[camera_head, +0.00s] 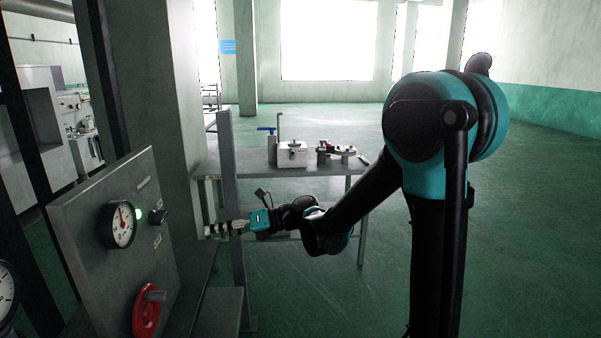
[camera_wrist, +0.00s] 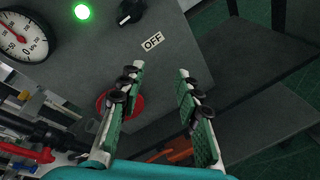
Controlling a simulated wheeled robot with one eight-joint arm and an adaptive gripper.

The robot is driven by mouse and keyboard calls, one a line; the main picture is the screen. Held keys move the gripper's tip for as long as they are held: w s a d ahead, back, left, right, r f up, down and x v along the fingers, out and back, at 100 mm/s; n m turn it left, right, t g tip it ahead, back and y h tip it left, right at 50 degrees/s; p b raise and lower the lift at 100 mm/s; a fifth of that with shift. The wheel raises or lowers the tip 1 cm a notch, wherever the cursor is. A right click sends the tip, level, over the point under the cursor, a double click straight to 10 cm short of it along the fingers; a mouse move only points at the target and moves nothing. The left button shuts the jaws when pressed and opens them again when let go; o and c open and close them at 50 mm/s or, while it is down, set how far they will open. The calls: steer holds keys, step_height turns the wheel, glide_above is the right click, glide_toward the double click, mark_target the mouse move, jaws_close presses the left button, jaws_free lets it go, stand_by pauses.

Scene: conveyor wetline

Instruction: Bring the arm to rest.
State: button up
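My gripper (camera_head: 222,229) is stretched out to the left at the end of my arm, beside the right edge of a grey control panel (camera_head: 85,205). In the wrist view its two green-padded fingers (camera_wrist: 160,70) stand apart with nothing held between them. The panel lies beyond the fingertips, and I see no contact with it. A red handwheel (camera_head: 146,313) sits low on the panel. In the wrist view the handwheel (camera_wrist: 108,101) is partly hidden behind one finger.
The panel carries a gauge (camera_head: 122,222), a lit green lamp (camera_head: 138,213) and a black knob (camera_head: 158,217). An "OFF" label (camera_wrist: 153,41) is beside the knob. A workbench (camera_head: 230,161) with a white box (camera_head: 291,154) stands behind my arm. Green floor (camera_head: 545,225) at right is clear.

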steer(key=s+d+f+n+t+h, duration=0.1)
steer(key=s+d+f+n+h, duration=0.2)
steer(key=d+n, duration=0.6)
steer(key=s+d+f+n+t+h, duration=0.2)
steer(key=s+d+f+n+h, duration=0.2)
steer(key=d, duration=1.5)
steer(key=s+d+f+n+t+h, duration=0.1)
steer(key=s+d+f+n+h, duration=0.3)
steer(key=d+f+n+h, duration=0.4)
steer(key=d+f+n, duration=0.3)
steer(key=d+n, duration=0.2)
steer(key=d, duration=0.2)
steer(key=shift+s+f+n, duration=0.15)
steer(key=shift+f+n, duration=0.15)
steer(key=shift+n, duration=0.1)
steer(key=shift+a, duration=0.15)
